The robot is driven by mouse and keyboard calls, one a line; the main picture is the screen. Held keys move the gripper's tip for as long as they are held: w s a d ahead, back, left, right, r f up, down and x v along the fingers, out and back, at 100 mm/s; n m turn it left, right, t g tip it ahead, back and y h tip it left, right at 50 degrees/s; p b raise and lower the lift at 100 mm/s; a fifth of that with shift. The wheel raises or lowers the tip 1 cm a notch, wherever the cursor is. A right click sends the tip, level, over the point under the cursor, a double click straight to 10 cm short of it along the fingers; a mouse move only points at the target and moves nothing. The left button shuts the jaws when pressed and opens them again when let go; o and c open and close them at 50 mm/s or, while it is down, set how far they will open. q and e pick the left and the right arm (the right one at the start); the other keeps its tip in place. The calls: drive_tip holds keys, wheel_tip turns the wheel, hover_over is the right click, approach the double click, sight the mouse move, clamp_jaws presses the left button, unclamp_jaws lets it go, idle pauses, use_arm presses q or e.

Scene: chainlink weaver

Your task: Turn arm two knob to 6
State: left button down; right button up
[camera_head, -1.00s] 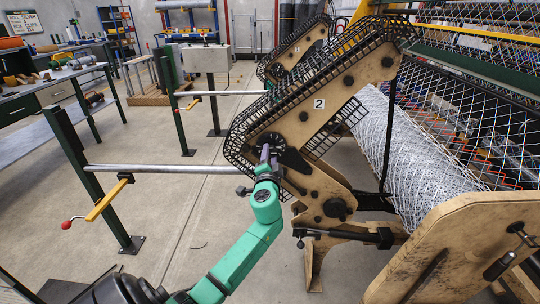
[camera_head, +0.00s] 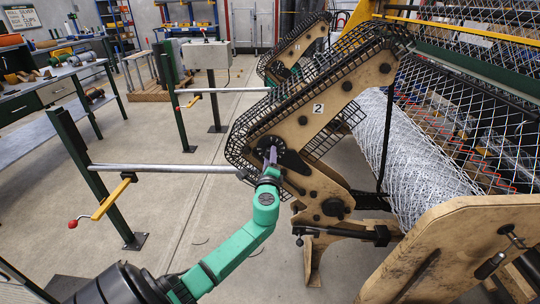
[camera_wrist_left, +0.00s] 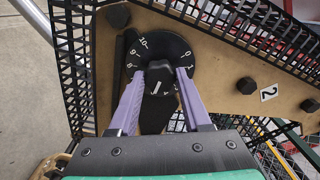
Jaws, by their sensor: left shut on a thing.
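The wooden arm with the "2" plate (camera_head: 318,109) stands in the middle of the head view; the plate also shows in the left wrist view (camera_wrist_left: 269,92). Its black round dial (camera_wrist_left: 172,40) has white numbers, with 10, 9 and 8 readable on the left and 0 and 1 on the right. The black knob (camera_wrist_left: 160,84) sits at the dial's centre and bears a short white mark on its near side. My left gripper (camera_wrist_left: 160,74) has its purple fingers closed on both sides of the knob. In the head view the left gripper (camera_head: 271,156) partly hides the knob. My right gripper is out of view.
Black mesh guards (camera_head: 247,133) edge the wooden arm. A metal bar (camera_head: 165,168) on a green post (camera_head: 88,165) lies left of the gripper. A wire mesh roll (camera_head: 420,165) is at the right. Open floor lies at the left.

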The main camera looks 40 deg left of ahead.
use_arm(q)
drive_tip(key=shift+m+p, duration=0.8)
drive_tip(key=shift+m, duration=1.2)
drive_tip(key=shift+f, duration=0.1)
drive_tip(key=shift+c, duration=1.8)
unclamp_jaws()
drive_tip(key=b+v, duration=0.1)
drive_tip(key=v, duration=1.3)
drive_tip(key=shift+s+d, duration=0.25)
